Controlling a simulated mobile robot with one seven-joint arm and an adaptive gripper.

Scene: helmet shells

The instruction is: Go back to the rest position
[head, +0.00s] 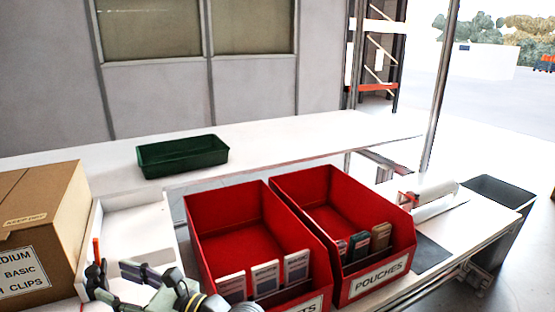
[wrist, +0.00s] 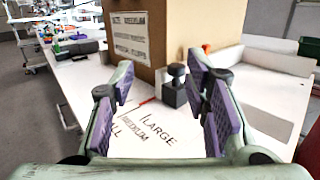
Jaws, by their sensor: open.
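My gripper (head: 118,276) shows at the bottom left of the head view, in front of a white tray and beside the cardboard box. In the wrist view my gripper (wrist: 161,78) has its two purple-padded fingers spread apart, with nothing between them. Beyond the fingertips is a white surface (wrist: 185,143) lettered "LARGE", "MEDIUM" and a partly hidden word ending in "ALL". A small black knobbed object (wrist: 174,94) stands there near a thin red item. The gripper's height above the surface is hard to tell.
A cardboard box (head: 50,222) stands at left. Two red bins (head: 217,205) (head: 312,185) hold small packets; the right one is labelled "POUCHES". A green tray (head: 183,157) sits on the back white table (head: 300,142). A grey bin (head: 503,190) stands at the right end.

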